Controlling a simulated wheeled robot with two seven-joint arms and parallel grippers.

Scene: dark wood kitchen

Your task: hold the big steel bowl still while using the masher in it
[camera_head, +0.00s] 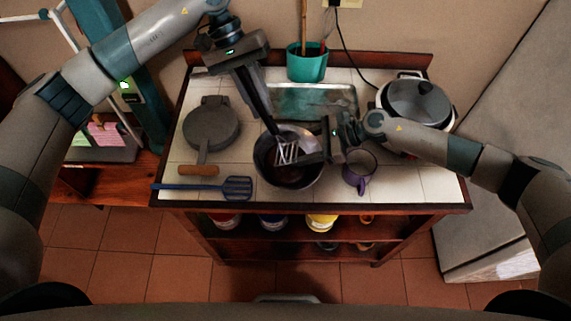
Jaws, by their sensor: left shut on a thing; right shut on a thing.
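The big steel bowl (266,174) stands on the white tiled counter, near its front edge and middle. The masher (287,153) has its wire head inside the bowl and its dark handle rising up and left. My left gripper (262,100) comes from above and is shut on the masher's handle. My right gripper (318,158) comes from the right and is shut on the bowl's right rim. The bowl's inside is dark, so its contents are hard to make out.
A purple mug (359,172) stands close to the bowl's right side. A blue slotted spatula (237,187) and a round press with a wooden handle (210,127) lie left. Behind are a metal tray (330,101), a green pot (307,66) and a lidded cooker (417,101).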

